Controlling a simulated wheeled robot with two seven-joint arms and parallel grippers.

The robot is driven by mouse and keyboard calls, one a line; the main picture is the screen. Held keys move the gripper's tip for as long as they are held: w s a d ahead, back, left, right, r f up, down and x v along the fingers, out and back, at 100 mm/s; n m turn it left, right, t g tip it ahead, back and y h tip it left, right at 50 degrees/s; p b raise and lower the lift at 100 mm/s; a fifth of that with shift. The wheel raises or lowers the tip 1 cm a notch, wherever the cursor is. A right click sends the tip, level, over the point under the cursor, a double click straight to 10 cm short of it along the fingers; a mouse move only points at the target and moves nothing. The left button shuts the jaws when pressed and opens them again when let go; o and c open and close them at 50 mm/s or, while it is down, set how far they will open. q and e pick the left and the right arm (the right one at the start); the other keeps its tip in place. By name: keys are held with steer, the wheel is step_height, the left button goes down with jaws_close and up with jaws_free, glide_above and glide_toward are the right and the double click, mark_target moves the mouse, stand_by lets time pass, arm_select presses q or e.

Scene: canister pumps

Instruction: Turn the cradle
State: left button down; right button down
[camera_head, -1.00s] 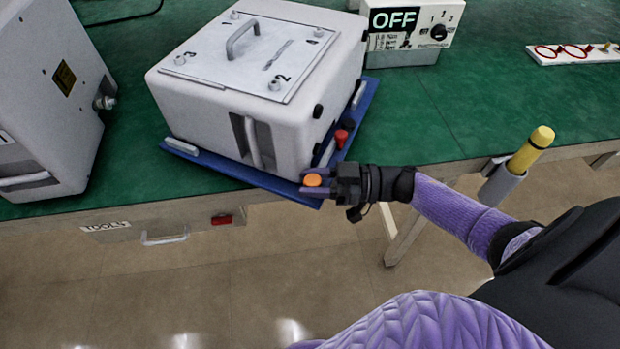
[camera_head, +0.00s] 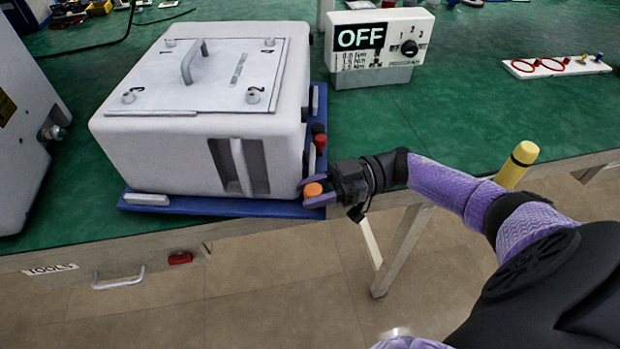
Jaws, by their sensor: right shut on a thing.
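The blue cradle (camera_head: 222,207) lies on the green bench near its front edge, with its front side roughly along the edge. A white canister pump (camera_head: 150,150) with a numbered lid and a handle sits on it. An orange knob (camera_head: 313,189) stands at the cradle's front right corner. My right gripper (camera_head: 316,191) reaches in from the right and is shut on the orange knob, its purple fingers on either side of it. My left gripper is not in view.
Another white unit (camera_head: 22,140) stands at the left. A control box reading OFF (camera_head: 381,40) stands behind right. A white board with red rings (camera_head: 556,66) lies far right. A yellow-handled tool (camera_head: 518,165) stands at the bench's front edge. The green bench top (camera_head: 455,110) is clear right of the cradle.

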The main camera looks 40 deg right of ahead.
steer(key=shift+d, duration=0.1)
stand_by(0.3)
steer(key=c, duration=0.6)
jaws_free()
steer(key=shift+r, duration=0.1)
